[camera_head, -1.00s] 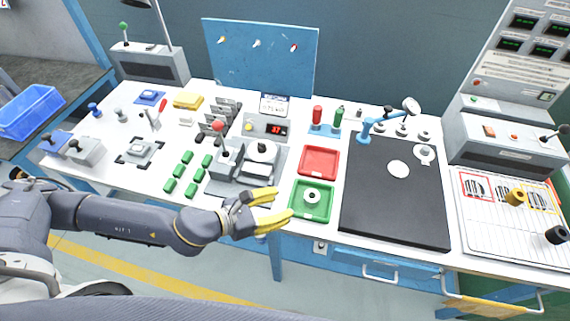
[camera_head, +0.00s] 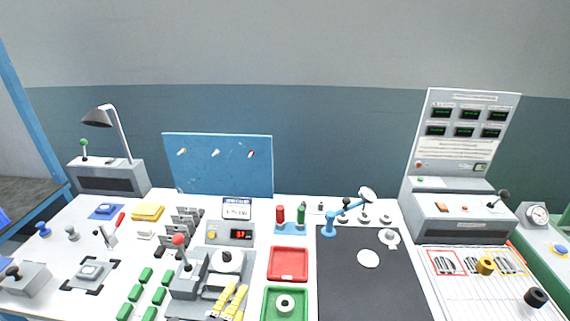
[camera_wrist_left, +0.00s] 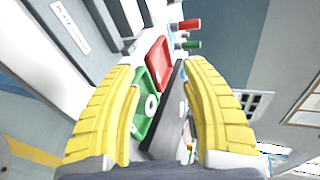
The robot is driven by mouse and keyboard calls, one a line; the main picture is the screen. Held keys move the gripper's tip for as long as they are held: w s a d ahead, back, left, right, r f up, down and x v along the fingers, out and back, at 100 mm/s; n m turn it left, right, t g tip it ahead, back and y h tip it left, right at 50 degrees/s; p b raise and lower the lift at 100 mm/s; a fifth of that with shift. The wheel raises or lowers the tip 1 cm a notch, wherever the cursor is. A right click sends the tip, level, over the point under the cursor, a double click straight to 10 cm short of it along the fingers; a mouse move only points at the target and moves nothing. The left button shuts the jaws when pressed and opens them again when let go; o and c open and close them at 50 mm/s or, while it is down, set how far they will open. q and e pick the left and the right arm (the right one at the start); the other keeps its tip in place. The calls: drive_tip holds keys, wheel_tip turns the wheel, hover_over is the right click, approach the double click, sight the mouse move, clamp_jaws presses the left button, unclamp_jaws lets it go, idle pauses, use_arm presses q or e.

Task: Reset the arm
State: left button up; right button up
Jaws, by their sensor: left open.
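My left gripper (camera_head: 229,300) shows at the bottom edge of the head view, only its yellow fingers visible. It is near the grey weighing device and left of the green tray (camera_head: 267,305). In the left wrist view the two yellow fingers (camera_wrist_left: 165,115) are spread wide apart with nothing between them. The green tray with a white ring (camera_head: 285,303) in it shows past them, with the red tray (camera_wrist_left: 160,64) beyond. My left arm is otherwise out of the head view. My right gripper is not in view.
The white bench holds several green blocks (camera_head: 159,296), a red tray (camera_head: 288,263), a black mat (camera_head: 370,285) and a blue stand with red and green cylinders (camera_head: 290,228). A blue pegboard (camera_head: 217,165) stands behind. A grey control console (camera_head: 460,215) stands at the right.

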use_arm(q)
drive_tip(key=s+a+f+n+g+y, duration=0.1)
drive_tip(key=a+f+n, duration=0.1)
drive_tip(key=a, duration=0.1)
drive_tip(key=s+a+f+n+y, duration=0.1)
drive_tip(key=s+a+n, duration=0.1)
drive_tip(key=a+n, duration=0.1)
drive_tip(key=s+a+f+n+g+y, duration=0.1)
drive_tip(key=a+f+n+y, duration=0.1)
drive_tip(key=a, duration=0.1)
drive_tip(key=shift+s+a+f+n+g, duration=0.2)
drive_tip(key=shift+s+f+n+g, duration=0.1)
drive_tip(key=shift+s, duration=0.1)
drive_tip(key=s+a+f+n+g+y, duration=0.35)
drive_tip(key=s+a+f+n, duration=0.3)
drive_tip(key=s+a, duration=0.35)
drive_tip(key=s+d+f+g+h, duration=0.2)
drive_tip(key=d+f, duration=0.1)
drive_tip(key=f, duration=1.3)
drive_tip(key=s+d+f+g+h, duration=0.1)
drive_tip(key=s+d+f+h, duration=0.15)
drive_tip(key=f, duration=1.35)
drive_tip(key=s+f+n+g, duration=0.3)
drive_tip(key=s+f, duration=1.5)
drive_tip(key=s, duration=0.1)
drive_tip(key=shift+s+d+f, duration=0.2)
drive_tip(key=shift+d+f, duration=0.05)
drive_tip(key=shift+f, duration=0.1)
drive_tip(key=shift+n, duration=0.25)
